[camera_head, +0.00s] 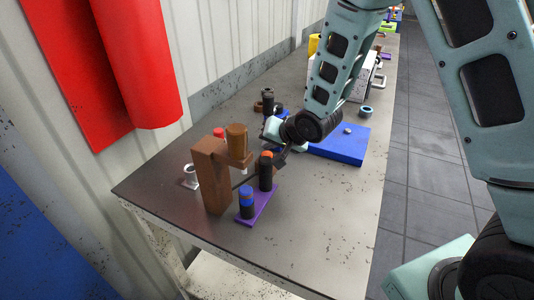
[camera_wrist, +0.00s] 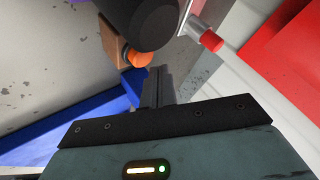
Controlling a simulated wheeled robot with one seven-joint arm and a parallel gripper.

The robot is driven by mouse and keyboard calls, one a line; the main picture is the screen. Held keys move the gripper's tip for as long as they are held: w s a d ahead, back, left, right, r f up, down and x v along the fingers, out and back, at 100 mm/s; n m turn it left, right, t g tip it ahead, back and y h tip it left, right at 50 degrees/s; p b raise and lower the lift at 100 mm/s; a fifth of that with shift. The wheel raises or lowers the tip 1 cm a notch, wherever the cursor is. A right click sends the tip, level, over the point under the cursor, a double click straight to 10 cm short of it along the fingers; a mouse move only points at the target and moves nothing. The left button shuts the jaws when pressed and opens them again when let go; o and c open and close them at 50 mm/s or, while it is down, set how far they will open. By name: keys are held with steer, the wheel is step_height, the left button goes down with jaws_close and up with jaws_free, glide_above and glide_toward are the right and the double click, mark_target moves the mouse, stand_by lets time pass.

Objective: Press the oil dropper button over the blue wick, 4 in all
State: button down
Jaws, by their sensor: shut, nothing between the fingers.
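The brown oil dropper stand (camera_head: 213,182) stands upright near the table's left end, with a brown cylinder (camera_head: 237,140) on its overhanging arm. A red cap (camera_head: 219,132) shows behind its top; I cannot tell whether it is the button. The blue wick (camera_head: 247,200) is a black cylinder with a blue top on a purple base (camera_head: 253,217), beside and below the dropper arm. An orange-topped black wick (camera_head: 266,170) stands on the same base. My gripper (camera_head: 270,158) is shut and empty, close behind the orange-topped wick. Its closed fingers (camera_wrist: 158,85) show in the wrist view.
A blue slab (camera_head: 340,144) lies right of my gripper, with dark cylinders (camera_head: 268,100) behind. A small metal piece (camera_head: 190,177) sits left of the stand. A red-tipped metal cylinder (camera_wrist: 203,37) shows in the wrist view. The front right tabletop (camera_head: 325,220) is clear.

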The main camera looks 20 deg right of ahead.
steer(key=shift+f, duration=0.1)
steer(key=shift+f+b, duration=0.35)
steer(key=shift+f+b, duration=0.45)
steer(key=shift+f, duration=0.05)
stand_by(0.8)
stand_by(0.3)
steer(key=shift+r+p, duration=0.75)
steer(key=shift+r, duration=0.2)
step_height(320, 180, up, 5)
steer(key=p, duration=0.4)
stand_by(2.3)
